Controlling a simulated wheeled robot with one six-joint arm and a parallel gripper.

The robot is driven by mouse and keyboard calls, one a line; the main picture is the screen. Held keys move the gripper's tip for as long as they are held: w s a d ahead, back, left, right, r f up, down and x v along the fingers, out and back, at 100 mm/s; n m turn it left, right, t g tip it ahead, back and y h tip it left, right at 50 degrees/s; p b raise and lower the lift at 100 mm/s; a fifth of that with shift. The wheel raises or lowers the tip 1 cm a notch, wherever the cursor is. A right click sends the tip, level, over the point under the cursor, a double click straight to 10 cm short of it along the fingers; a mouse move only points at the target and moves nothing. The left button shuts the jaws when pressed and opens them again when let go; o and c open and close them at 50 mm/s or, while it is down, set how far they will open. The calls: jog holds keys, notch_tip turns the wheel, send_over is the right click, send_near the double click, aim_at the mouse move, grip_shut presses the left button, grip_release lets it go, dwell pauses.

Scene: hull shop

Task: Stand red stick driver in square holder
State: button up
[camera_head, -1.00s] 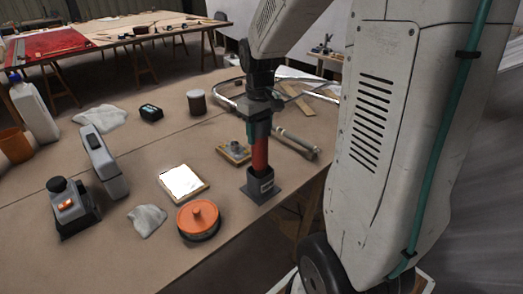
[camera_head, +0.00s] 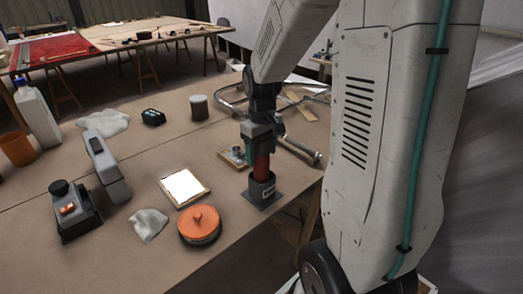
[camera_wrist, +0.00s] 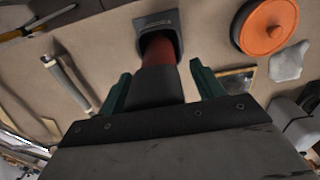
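The red stick driver (camera_head: 262,167) stands upright with its lower end inside the dark square holder (camera_head: 263,194) near the table's front edge. Its red shaft (camera_wrist: 160,53) and the holder (camera_wrist: 157,22) also show in the wrist view. My gripper (camera_head: 260,148) is around the driver's upper part, just above the holder. In the wrist view, the green fingers of my gripper (camera_wrist: 161,76) stand on either side of the driver's dark upper part, with narrow gaps showing, so they look open. How deep the driver sits inside the holder is hidden.
An orange-lidded round tin (camera_head: 200,226), a white-topped square (camera_head: 185,188) and a crumpled cloth (camera_head: 149,224) lie left of the holder. A small board with a fitting (camera_head: 232,157) and a grey rod (camera_head: 301,149) lie close behind it.

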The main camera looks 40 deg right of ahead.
notch_tip(320, 180, up, 12)
jog(key=shift+f, duration=0.1)
jog(key=s+a+r, duration=0.1)
jog(key=s+a, duration=0.6)
jog(key=s, duration=0.2)
jog(key=s+a+t, duration=0.1)
jog(key=s+a, duration=0.6)
jog(key=s, duration=0.3)
jog(key=shift+s+a+r, duration=0.3)
jog(key=shift+a+r, duration=0.05)
jog(key=shift+r, duration=0.05)
